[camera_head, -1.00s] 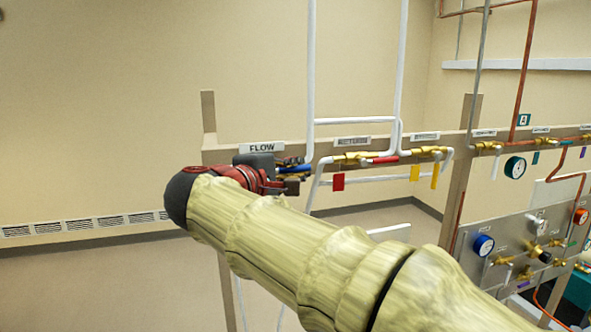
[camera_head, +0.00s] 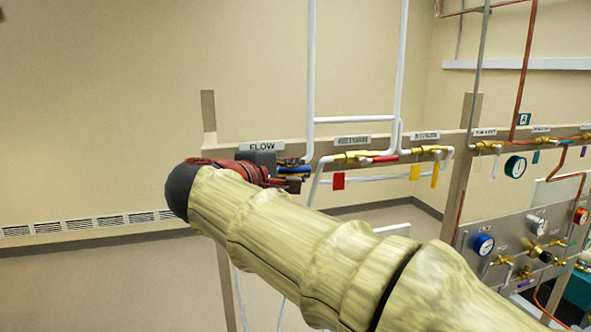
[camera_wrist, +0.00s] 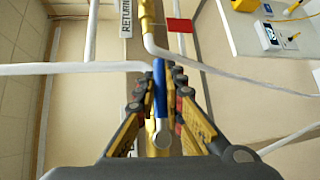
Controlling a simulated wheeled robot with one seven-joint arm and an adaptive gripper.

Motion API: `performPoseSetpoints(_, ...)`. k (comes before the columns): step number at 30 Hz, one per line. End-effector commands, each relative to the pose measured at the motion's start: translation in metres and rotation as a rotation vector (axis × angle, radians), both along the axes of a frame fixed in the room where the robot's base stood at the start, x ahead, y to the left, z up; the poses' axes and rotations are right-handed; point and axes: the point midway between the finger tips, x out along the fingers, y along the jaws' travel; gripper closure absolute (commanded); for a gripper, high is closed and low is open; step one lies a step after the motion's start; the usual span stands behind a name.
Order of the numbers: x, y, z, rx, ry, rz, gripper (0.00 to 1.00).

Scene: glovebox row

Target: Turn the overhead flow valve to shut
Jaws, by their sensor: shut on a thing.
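The flow valve is under the FLOW label (camera_head: 261,146) at the left end of the overhead rail. Its blue lever (camera_head: 294,169) shows just past my gripper (camera_head: 288,180). In the wrist view the blue lever (camera_wrist: 160,88) lies lengthwise between the yellow fingers of my gripper (camera_wrist: 162,92), which is shut on it. The brass valve body is mostly hidden by my gripper and arm in the head view.
To the right on the rail (camera_head: 229,153) are a valve with a red lever (camera_head: 385,160) and a yellow-handled valve (camera_head: 435,175), with a red tag (camera_head: 338,181) hanging nearby. White pipes (camera_head: 310,80) rise beside the flow valve. A gauge panel (camera_head: 510,240) stands lower right.

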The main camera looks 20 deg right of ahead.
Motion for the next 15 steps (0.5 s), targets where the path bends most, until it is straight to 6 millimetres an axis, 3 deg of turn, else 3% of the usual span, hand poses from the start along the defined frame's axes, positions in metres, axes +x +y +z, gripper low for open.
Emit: performPoseSetpoints(15,0.001,0.006,-0.026,0.426,0.002,-0.002,1.00)
